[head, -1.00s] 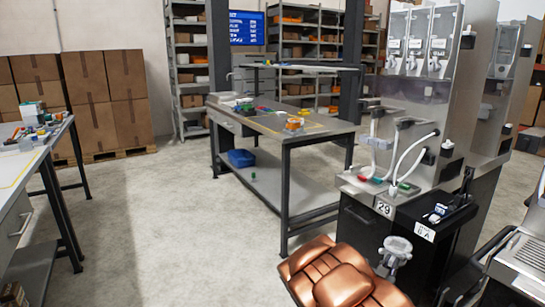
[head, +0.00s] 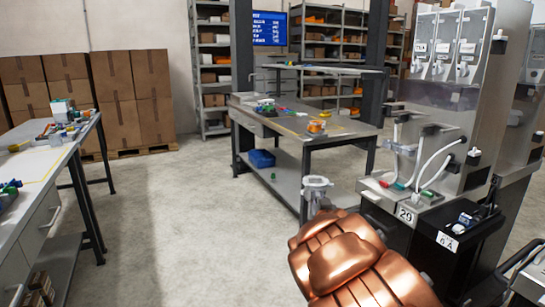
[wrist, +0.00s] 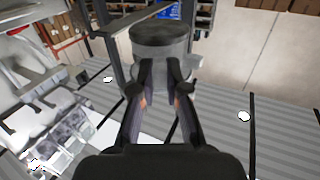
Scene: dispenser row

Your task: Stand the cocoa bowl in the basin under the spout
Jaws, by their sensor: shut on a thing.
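My gripper (wrist: 160,72) is shut on a grey, round-sided vessel, which I take to be the cocoa bowl (wrist: 160,42). In the wrist view it sits between the two dark fingers and has a small nub on its right side. In the head view the bowl (head: 317,182) is a pale round shape beyond my copper arm, held in the air left of the dispenser (head: 455,90). What is inside it cannot be told. The dispenser has white curved hoses (head: 436,160) above a steel ledge (head: 400,200). I cannot clearly pick out the basin or the spout.
A steel workbench (head: 335,130) with small parts and a blue bin (head: 261,158) on its lower shelf stands behind. Another bench (head: 35,165) is at left. Cartons (head: 118,85) and shelving (head: 210,60) line the back. The floor between the benches is clear.

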